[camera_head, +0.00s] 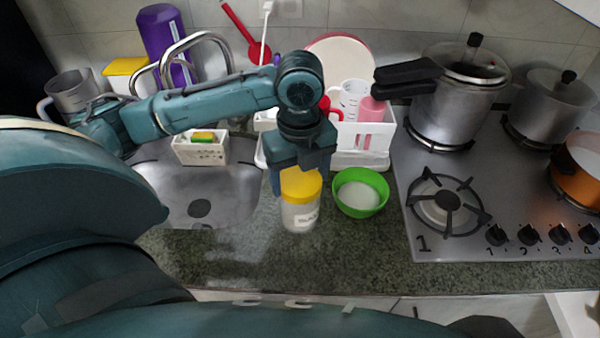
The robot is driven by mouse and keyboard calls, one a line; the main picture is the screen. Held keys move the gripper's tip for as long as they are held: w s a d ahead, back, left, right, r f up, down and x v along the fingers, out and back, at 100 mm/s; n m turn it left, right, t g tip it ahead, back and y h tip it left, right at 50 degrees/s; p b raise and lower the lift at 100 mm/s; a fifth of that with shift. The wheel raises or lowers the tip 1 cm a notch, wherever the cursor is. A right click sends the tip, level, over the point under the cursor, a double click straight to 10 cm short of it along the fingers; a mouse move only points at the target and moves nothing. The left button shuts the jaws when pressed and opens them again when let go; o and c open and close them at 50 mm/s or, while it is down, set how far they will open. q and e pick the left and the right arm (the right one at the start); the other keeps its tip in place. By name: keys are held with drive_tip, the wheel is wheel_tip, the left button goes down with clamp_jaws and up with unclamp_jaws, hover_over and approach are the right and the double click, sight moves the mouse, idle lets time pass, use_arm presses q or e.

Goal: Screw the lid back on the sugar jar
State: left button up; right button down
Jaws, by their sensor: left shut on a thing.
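The sugar jar (299,217) is a clear jar with white contents and a white label. It stands upright on the dark green stone counter, between the sink and the stove. The yellow lid (302,184) is at the jar's mouth, directly over it. I cannot tell whether its thread is engaged. My left gripper (299,181) points down from above and is shut on the yellow lid. Its fingers partly cover the lid's far side. My right gripper is not in view.
A green bowl (361,211) with white contents stands close to the jar's right. The sink (235,190) is to the left, the stove (490,210) to the right. A white dish rack (378,135) stands behind. The counter in front of the jar is clear.

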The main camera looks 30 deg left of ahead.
sight(300, 180)
use_arm(q)
drive_tip(key=o, duration=1.2)
drive_tip(key=shift+c, duration=0.2)
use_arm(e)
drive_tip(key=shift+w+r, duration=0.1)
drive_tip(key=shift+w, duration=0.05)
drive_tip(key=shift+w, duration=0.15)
use_arm(q)
drive_tip(key=shift+w+r, duration=0.1)
drive_tip(key=shift+r, duration=0.65)
wheel_tip(300, 180, up, 12)
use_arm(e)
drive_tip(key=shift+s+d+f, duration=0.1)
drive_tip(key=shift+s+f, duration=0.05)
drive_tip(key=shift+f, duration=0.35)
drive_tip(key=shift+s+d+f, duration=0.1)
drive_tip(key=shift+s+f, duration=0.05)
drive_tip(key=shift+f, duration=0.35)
use_arm(q)
drive_tip(key=shift+f, duration=0.15)
